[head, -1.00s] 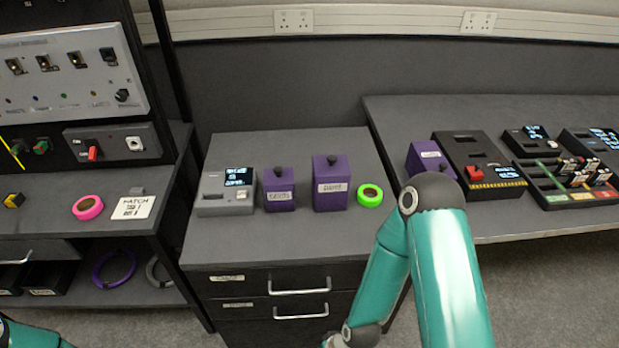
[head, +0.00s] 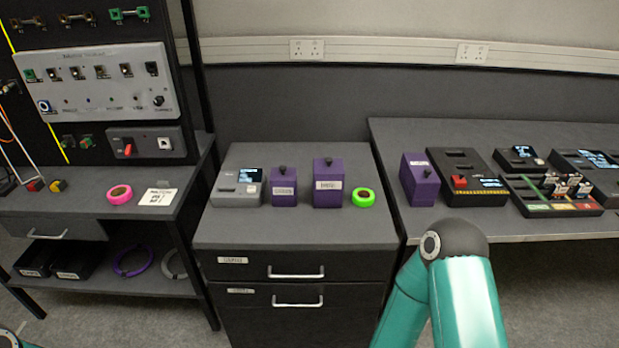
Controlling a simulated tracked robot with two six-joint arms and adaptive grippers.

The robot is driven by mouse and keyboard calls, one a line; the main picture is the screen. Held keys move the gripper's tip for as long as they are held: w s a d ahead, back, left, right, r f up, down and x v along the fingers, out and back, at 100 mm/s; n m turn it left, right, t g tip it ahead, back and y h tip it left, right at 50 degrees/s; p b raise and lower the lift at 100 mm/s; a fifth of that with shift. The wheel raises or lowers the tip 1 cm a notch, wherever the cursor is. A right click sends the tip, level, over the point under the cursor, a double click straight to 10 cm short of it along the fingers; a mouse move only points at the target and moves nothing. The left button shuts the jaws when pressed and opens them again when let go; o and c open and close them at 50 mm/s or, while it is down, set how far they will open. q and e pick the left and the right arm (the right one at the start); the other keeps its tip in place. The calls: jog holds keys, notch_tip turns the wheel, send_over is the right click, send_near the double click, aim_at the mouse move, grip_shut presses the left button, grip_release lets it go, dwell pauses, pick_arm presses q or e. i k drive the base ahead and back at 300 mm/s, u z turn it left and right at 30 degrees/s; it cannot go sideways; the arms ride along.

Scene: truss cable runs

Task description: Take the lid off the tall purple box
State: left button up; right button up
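The tall purple box (head: 327,188) stands upright on top of the drawer cabinet in the head view. It has a white label on its front and a lid with a dark knob (head: 328,162) on top. A shorter purple box (head: 283,190) with its own dark knob stands just left of it. My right arm comes in at the lower right, in front of the bench; its gripper is out of the picture. Only a small bit of my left arm shows at the lower left corner, and its gripper is not visible. Nothing touches the tall box.
A grey device with a screen (head: 238,186) stands left of the boxes, and a green tape roll (head: 363,197) lies to the right. Another purple box (head: 419,180) stands on the right bench (head: 400,135). The cabinet top (head: 290,228) is clear in front.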

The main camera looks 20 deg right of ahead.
aim_at(328, 165)
jog(key=z, duration=0.25)
jog(key=i, duration=0.75)
jog(key=u, duration=0.25)
jog(key=k, duration=0.8)
jog(key=z, duration=0.15)
jog(key=i, duration=0.9)
jog(key=u, duration=0.1)
